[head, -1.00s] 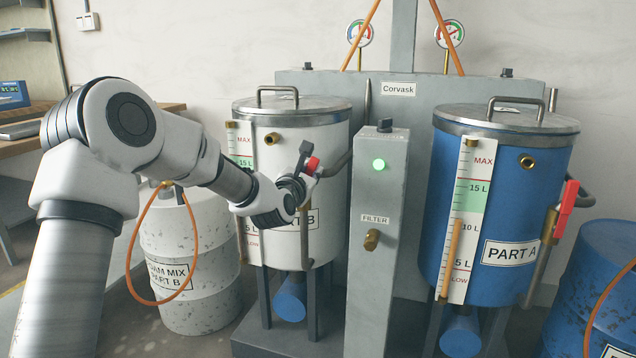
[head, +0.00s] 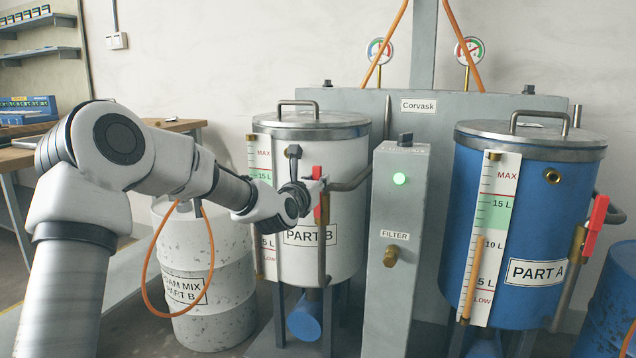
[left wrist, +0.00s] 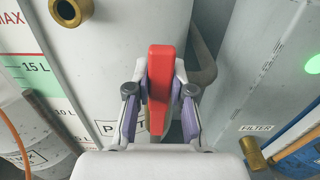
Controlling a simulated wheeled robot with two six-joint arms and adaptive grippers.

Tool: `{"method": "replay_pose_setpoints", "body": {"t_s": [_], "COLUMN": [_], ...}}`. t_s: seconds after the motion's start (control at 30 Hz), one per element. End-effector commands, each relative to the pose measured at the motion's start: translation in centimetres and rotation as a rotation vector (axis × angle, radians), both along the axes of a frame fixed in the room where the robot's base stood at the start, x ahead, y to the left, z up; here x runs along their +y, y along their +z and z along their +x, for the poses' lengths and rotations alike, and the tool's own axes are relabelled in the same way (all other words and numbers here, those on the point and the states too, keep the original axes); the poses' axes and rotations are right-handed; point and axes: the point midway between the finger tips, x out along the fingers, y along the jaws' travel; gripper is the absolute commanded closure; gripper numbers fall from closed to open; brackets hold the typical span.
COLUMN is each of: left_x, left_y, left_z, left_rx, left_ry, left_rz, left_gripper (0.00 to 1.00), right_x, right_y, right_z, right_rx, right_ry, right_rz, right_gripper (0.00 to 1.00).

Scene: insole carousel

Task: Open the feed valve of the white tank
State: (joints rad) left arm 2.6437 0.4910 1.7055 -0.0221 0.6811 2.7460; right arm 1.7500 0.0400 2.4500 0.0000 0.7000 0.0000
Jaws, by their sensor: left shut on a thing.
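The white tank (head: 345,165) labelled PART B stands in the middle of the head view, with a pipe at its front. Its feed valve's red handle (head: 317,174) stands roughly upright, in line with the pipe below. My left gripper (head: 308,190) is at this handle and partly covers it. In the left wrist view, the red handle (left wrist: 159,75) lies between the two fingers of my left gripper (left wrist: 160,90), which is shut on it. The valve body is mostly hidden. My right gripper is not in view.
A grey filter post (head: 392,250) with a lit green lamp stands just right of the white tank. The blue PART A tank (head: 560,210) with its own red valve handle (head: 596,220) is farther right. A white drum (head: 220,270) with an orange hose stands at left.

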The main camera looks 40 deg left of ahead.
Motion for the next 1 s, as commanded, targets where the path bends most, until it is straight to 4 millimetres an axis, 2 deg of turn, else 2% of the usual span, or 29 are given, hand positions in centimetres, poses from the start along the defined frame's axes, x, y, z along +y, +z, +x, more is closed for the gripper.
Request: {"method": "replay_pose_setpoints", "body": {"t_s": [0.13,0.17,0.2,0.23,0.53,0.63,0.77,1.0], "left_x": [0.1,0.1,0.1,0.1,0.0,-0.1,-0.8,-2.2], "left_y": [-0.1,-0.1,-0.1,-0.1,0.0,0.0,0.0,0.0], "left_z": [0.0,0.0,0.0,0.0,-0.1,-0.9,-3.4,-9.3], "left_rx": [0.001,0.001,0.001,0.001,0.001,0.001,0.000,-0.002], "left_ry": [0.002,0.002,0.002,0.002,0.001,0.001,0.000,0.000], "left_rz": [-0.005,-0.005,-0.005,-0.005,-0.002,-0.004,-0.006,-0.008], "left_gripper": [1.00,0.72,0.57,0.52,0.52,0.52,0.52,0.52], "right_x": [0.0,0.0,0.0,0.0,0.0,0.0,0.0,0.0], "right_y": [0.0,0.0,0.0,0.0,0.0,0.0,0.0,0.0], "right_z": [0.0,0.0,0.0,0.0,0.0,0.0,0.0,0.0], "right_rx": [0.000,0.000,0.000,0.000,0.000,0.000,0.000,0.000], "right_ry": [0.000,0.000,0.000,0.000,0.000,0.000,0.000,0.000], "right_rz": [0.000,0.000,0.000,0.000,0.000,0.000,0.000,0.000], "right_gripper": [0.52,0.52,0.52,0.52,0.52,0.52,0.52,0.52]}}
